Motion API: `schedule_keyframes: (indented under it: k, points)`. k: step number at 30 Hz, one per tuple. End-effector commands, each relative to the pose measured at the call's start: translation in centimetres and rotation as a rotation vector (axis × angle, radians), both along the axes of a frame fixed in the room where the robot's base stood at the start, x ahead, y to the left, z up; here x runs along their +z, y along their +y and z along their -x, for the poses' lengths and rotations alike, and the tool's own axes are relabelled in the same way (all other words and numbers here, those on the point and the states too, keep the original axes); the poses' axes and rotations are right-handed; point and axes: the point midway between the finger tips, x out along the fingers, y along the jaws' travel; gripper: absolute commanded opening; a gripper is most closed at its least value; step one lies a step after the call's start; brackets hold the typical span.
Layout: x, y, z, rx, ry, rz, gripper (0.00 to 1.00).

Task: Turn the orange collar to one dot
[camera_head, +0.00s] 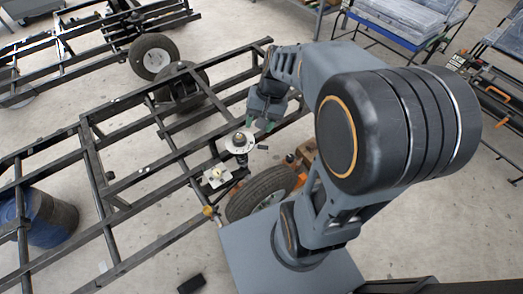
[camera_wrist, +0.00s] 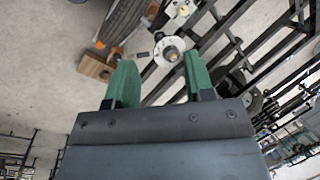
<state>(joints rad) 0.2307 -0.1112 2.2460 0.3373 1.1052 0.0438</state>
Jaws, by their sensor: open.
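A round white plate (camera_head: 240,142) with a dark centre knob sits on a post at the near rail of the black frame. In the wrist view the white plate (camera_wrist: 160,55) shows beyond the fingertips, between them, with a grey and yellowish centre (camera_wrist: 171,53). I cannot make out an orange collar or its dots clearly; a little orange shows below the plate in the head view. My gripper (camera_head: 260,124) has green fingers and is open and empty, above and just right of the plate. It also shows in the wrist view (camera_wrist: 158,64).
A smaller white plate (camera_head: 217,176) with a yellowish knob is on the rail at the lower left. The black frame (camera_head: 110,185) spreads left. A tyre (camera_head: 262,192) lies close below the plates. A brown block (camera_wrist: 95,66) shows in the wrist view.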

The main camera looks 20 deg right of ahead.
Motion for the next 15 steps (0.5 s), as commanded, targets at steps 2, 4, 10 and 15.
schedule_keyframes:
  k: [2, 4, 10, 15]
  points:
    - [-5.8, -1.4, -2.1, -0.134, 0.113, -0.132, 0.48]
    - [-9.3, -2.6, -3.9, -0.25, 0.195, -0.256, 0.48]
    - [-20.1, -7.7, -8.3, -0.567, 0.372, -0.633, 0.48]
    - [-28.9, -12.8, -10.1, -0.79, 0.444, -0.94, 0.48]
